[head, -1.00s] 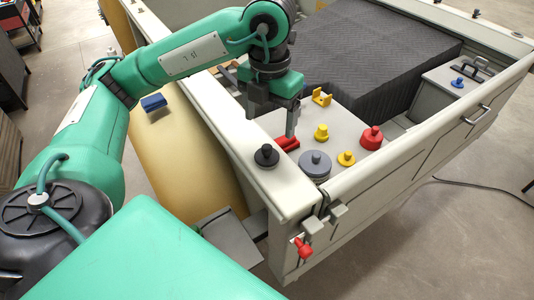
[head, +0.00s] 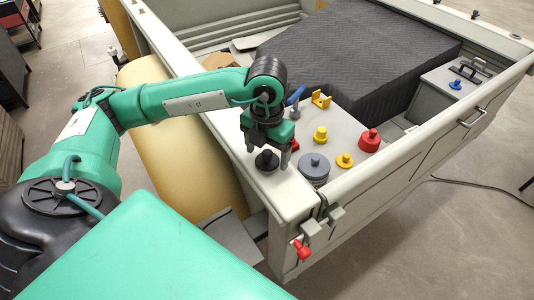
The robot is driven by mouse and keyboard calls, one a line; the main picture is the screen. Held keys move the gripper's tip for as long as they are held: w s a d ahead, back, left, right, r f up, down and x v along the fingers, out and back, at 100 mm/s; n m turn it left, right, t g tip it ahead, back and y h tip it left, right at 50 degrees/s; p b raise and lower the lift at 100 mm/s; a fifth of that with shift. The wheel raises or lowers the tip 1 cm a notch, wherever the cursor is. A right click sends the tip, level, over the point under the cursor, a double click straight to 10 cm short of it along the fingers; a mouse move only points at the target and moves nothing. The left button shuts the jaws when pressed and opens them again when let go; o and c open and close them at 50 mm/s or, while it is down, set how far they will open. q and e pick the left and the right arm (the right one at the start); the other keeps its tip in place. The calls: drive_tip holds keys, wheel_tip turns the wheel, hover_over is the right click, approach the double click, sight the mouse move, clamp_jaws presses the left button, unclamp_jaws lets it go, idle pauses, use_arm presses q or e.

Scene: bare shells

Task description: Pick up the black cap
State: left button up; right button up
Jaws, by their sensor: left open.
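The black cap (head: 267,163) is round with a knob on top and sits on the pale rim of the shell, near its front corner. My left gripper (head: 267,157) points down right over the cap, with its fingers apart, one to the left and one to the right of the knob. The gripper is open. I cannot tell whether the fingers touch the cap. The upper part of the cap is partly hidden by the gripper. My right gripper is not in view.
A grey round cap (head: 314,168), a small yellow knob (head: 345,160), a yellow cap (head: 320,134), a red cap (head: 368,141) and a yellow bracket (head: 321,99) stand to the right. A red piece (head: 295,146) is close beside the gripper. A dark padded block (head: 360,60) fills the shell's middle.

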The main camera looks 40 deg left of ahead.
use_arm(q)
drive_tip(key=shift+f, duration=0.35)
drive_tip(key=shift+c, duration=0.5)
drive_tip(key=c, duration=0.9)
drive_tip(key=shift+c, duration=0.3)
drive_tip(key=shift+r, duration=0.15)
